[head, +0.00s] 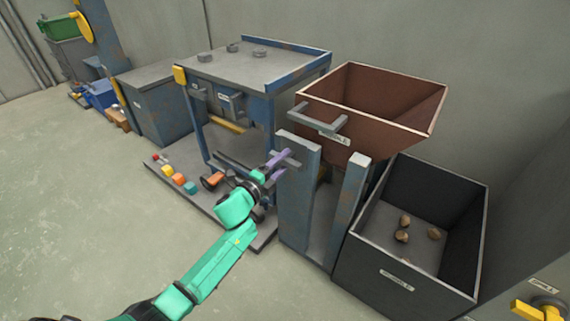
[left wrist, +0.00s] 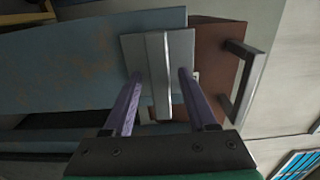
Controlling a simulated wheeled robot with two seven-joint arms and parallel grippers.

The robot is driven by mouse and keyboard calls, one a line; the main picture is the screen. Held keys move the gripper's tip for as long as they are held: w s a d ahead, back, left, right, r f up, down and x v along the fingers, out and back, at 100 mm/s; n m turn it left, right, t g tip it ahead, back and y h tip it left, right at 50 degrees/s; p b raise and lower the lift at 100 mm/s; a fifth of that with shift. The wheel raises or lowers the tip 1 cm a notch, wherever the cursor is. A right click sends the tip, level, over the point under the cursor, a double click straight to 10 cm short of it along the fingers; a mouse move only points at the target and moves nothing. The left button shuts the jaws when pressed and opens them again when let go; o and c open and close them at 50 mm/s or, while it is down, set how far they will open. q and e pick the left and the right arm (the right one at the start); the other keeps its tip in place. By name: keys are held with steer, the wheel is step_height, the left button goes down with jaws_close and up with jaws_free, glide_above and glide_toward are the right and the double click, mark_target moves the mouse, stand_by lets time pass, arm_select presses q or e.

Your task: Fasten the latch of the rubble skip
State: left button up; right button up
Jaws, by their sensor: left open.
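The rubble skip (head: 372,98) is a brown open hopper, empty as far as I can see, held between blue-grey posts (head: 299,195). A grey handle bar (head: 322,117) sticks out of its front; it also shows in the left wrist view (left wrist: 241,80). A small grey plate with a raised bar, seemingly the latch (left wrist: 157,62), sits by the post top. My left gripper (head: 279,160) is open, its purple fingers on either side of that bar in the left wrist view (left wrist: 160,80). I cannot tell whether they touch it. My right gripper is not in view.
A dark bin (head: 400,285) with several brown stones stands right of the posts. A blue-grey bench (head: 255,68) stands behind on the left. A low platform (head: 215,205) holds small coloured blocks. A yellow valve handle (head: 535,310) is at bottom right. The floor at left is clear.

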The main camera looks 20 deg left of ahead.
arm_select(q)
steer(key=shift+w+d, duration=0.2)
steer(key=shift+w, duration=0.3)
jaws_close()
